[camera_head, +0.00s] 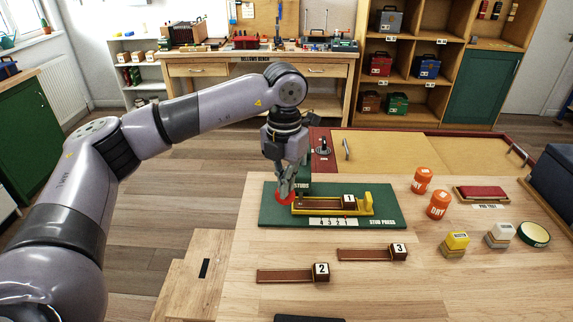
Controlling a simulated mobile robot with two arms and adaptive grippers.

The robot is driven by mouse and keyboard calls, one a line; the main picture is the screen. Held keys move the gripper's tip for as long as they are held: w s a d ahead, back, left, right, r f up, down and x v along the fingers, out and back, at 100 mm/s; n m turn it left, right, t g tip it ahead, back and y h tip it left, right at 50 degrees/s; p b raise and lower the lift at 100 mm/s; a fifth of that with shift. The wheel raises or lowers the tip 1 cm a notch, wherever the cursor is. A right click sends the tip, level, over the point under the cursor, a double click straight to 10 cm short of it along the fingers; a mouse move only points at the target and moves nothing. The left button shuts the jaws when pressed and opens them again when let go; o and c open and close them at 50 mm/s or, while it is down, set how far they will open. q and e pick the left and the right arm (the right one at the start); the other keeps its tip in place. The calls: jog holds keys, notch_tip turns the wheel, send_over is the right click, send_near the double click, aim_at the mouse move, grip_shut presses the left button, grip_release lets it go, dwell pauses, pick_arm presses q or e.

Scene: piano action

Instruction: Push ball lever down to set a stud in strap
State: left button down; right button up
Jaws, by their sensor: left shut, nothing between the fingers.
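The stud press (390,216) is a green base with a dark green upright marked with letters at its back left. A yellow holder (366,207) on it bears a brown strap with a block marked 1 (349,202). A red round part (284,198), apparently the lever's ball, shows at the base's left end. My left gripper (287,190) points down right at this red part, shut and empty, and partly covers it. I cannot tell whether they touch. The lever's arm and the strap's left end are largely hidden. My right gripper is out of view.
Straps marked 2 (292,274) and 3 (378,252) lie in front of the press. Two orange pots (438,205), yellow and white blocks, a round tin (534,234) and a red pad (482,193) stand to the right. The table's front right is clear.

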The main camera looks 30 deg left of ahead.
pick_arm(q)
notch_tip(320, 180, up, 7)
jog(key=p, duration=0.4)
jog(key=shift+r, duration=0.15)
dwell(0.6)
